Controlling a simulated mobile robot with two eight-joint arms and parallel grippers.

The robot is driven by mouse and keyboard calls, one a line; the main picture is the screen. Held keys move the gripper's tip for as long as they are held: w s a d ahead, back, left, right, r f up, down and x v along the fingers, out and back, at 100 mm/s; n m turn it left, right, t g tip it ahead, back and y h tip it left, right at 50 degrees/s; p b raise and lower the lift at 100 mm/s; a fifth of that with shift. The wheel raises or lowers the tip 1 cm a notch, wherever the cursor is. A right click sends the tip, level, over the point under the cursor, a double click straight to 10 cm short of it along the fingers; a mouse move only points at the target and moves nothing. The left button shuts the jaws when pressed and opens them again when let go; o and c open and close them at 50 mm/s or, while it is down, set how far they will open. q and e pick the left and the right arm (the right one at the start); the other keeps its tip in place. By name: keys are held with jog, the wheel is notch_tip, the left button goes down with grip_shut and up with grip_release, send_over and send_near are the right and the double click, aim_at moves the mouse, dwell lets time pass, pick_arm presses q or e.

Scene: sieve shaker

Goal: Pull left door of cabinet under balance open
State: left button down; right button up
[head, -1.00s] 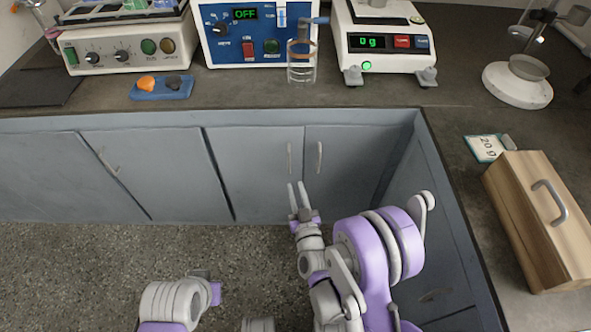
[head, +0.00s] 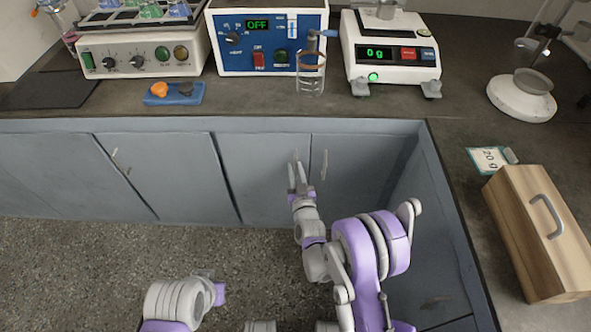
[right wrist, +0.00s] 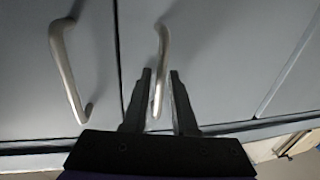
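The balance (head: 392,45) stands on the counter, its display reading 0 g. Below it are two grey-blue cabinet doors, the left door (head: 255,185) and the right door (head: 365,170), both closed. My right gripper (head: 297,172) is at the left door's handle (head: 295,157), open. In the right wrist view, which looks upside down, this handle (right wrist: 161,62) shows between the two fingertips of my right gripper (right wrist: 162,78), closer to the left finger. Contact cannot be made out. The right door's handle (right wrist: 66,65) is beside it, also visible in the head view (head: 324,165).
The counter above holds a blue control unit (head: 268,58), a glass cylinder (head: 311,75) near the edge and an orange-topped blue block (head: 174,94). A wooden box (head: 540,225) stands on the right counter. Cabinet side walls close in on the right; the floor (head: 90,265) is open.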

jog(key=shift+c, duration=0.2)
grip_shut()
dwell(1.3)
